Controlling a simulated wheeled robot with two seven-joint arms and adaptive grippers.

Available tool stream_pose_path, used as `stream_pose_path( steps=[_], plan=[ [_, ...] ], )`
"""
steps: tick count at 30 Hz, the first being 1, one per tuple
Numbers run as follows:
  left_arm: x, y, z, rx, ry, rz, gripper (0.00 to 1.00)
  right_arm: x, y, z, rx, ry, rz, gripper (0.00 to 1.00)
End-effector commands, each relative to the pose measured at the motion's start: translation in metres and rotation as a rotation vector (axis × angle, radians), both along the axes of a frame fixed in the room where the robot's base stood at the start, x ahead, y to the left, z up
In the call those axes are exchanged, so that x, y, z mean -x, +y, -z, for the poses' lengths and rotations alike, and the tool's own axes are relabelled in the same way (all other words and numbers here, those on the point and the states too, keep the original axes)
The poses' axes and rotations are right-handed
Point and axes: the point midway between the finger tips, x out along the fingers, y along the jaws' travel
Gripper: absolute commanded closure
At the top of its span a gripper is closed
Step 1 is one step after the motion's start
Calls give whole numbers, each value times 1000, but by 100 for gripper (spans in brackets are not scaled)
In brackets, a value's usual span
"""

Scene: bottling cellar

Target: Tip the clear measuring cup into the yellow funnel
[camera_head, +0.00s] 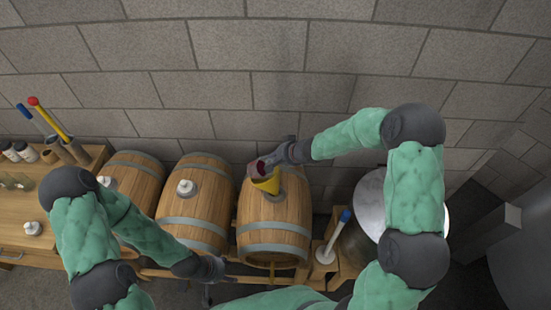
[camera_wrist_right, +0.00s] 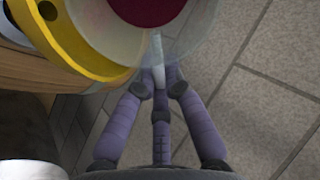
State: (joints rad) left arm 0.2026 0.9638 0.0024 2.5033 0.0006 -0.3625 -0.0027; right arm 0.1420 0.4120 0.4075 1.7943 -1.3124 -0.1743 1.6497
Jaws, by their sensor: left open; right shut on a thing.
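The clear measuring cup (camera_head: 256,168) holds dark red liquid. My right gripper (camera_head: 285,153) is shut on its handle; in the right wrist view the fingers (camera_wrist_right: 158,80) close on the pale handle below the cup (camera_wrist_right: 185,45). The yellow funnel (camera_head: 268,183) stands on top of the rightmost barrel (camera_head: 275,215), just beside and below the cup in the head view. Its yellow rim (camera_wrist_right: 75,45) shows beside the cup in the wrist view. I cannot tell the cup's exact tilt. My left gripper (camera_head: 213,275) is open and empty, low in front of the barrels.
Two more barrels (camera_head: 197,205) (camera_head: 135,185) with white bungs lie to the left. A wooden bench (camera_head: 15,210) with jars and brushes stands at far left. A blue-tipped brush (camera_head: 335,235) stands right of the funnel's barrel, near a shiny metal vessel (camera_head: 370,205). A block wall is behind.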

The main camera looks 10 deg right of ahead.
Motion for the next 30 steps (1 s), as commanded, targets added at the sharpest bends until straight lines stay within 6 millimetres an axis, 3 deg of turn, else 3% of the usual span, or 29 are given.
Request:
stream_pose_path(
  steps=[30],
  plan=[
    [0,0,32,0,0,0,41,1,-1,-2,-38,-52,0,100]
  ],
)
